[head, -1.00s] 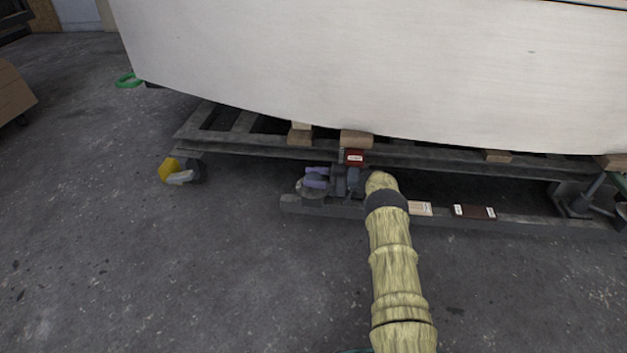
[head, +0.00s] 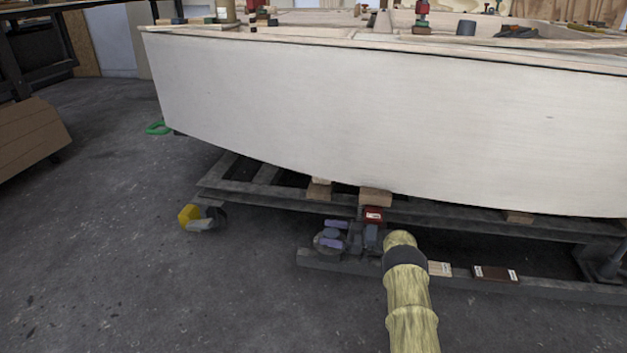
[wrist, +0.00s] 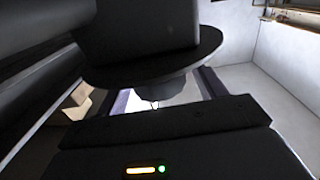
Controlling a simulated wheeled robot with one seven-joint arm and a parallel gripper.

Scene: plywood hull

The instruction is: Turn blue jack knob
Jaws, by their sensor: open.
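My gripper (head: 332,234) is low under the hull's near side, with its two lavender fingers pointing left in the head view. The fingers are apart, one on each side of a small grey-blue knob-like part above a round grey disc (head: 322,245). In the wrist view a dark disc (wrist: 160,72) with a faceted hub (wrist: 155,92) sits between the two fingers (wrist: 165,95). This looks like the jack knob, but its blue colour is not clear. I cannot tell whether the fingers touch it.
The white hull (head: 380,120) rests on wood blocks (head: 375,197) over a grey steel frame (head: 270,195). A red labelled piece (head: 373,215) is just above my gripper. A yellow caster (head: 189,215) stands left. The floor (head: 150,290) front left is clear.

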